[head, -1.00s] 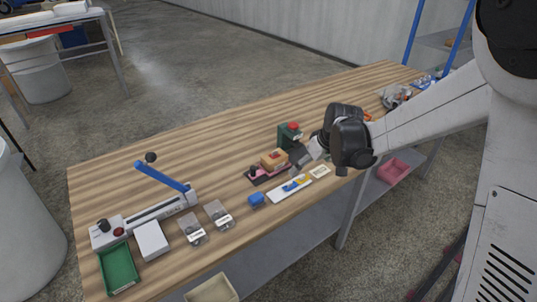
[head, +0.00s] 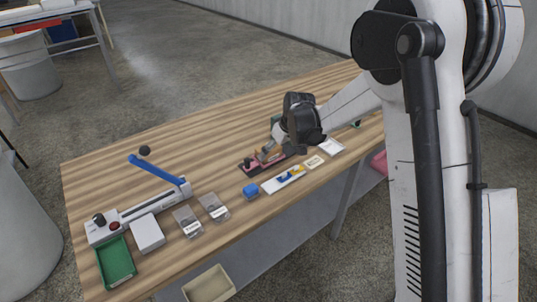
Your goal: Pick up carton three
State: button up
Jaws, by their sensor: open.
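My gripper (head: 267,151) is over the table's middle, its fingers pointing down-left. It is open, right at a dark and pink holder (head: 249,167). A small brown carton stood on this holder in the earlier frame. Now the gripper covers most of that spot, and I cannot tell whether the fingers are around the carton or above it. No number is readable, so I cannot confirm which thing is carton three.
On the wooden table (head: 120,170) are a blue block (head: 250,191), a white tray with coloured pieces (head: 284,179), two clear boxes (head: 187,221), a white box (head: 147,233), a green tray (head: 116,262) and a blue-levered device (head: 158,175). The table's back left is clear.

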jog(key=shift+w+a, duration=0.2)
jog(key=shift+w, duration=0.1)
jog(key=shift+w+a, duration=0.95)
jog(key=shift+w, duration=0.05)
jog(key=shift+x, duration=1)
jog(key=shift+w+a+f, duration=0.1)
jog(key=shift+w+f, duration=0.1)
jog(key=shift+f, duration=0.3)
jog(key=shift+c, duration=0.3)
jog(key=c, duration=1.2)
